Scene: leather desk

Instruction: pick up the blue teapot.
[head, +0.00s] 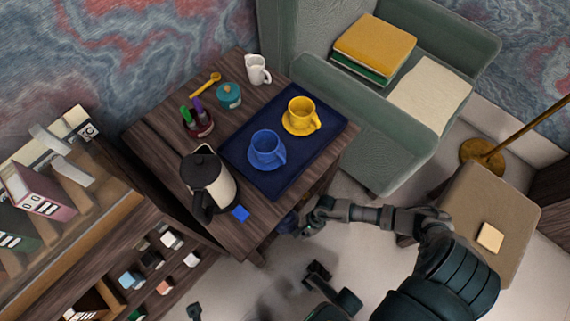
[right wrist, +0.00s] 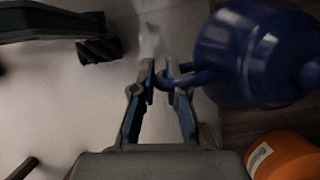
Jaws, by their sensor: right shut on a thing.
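The blue teapot (right wrist: 255,55) is dark, glossy and round, at the upper right of the right wrist view. Its handle ring lies between the fingertips of my right gripper (right wrist: 163,80), which is shut on it. In the head view only a small dark blue part of the teapot (head: 287,223) shows beside the table's front right edge, next to my right gripper (head: 305,217); the rest is hidden. Dark parts of my body show near the bottom edge of the head view, and I cannot make out the left gripper's jaws there.
The wooden table (head: 160,143) holds a navy tray (head: 284,188) with blue (head: 267,147) and yellow (head: 301,115) cups, and a kettle (head: 210,178). A green armchair (head: 375,150) stands behind right, a stool (head: 500,210) at right. An orange object (right wrist: 285,155) is near the teapot.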

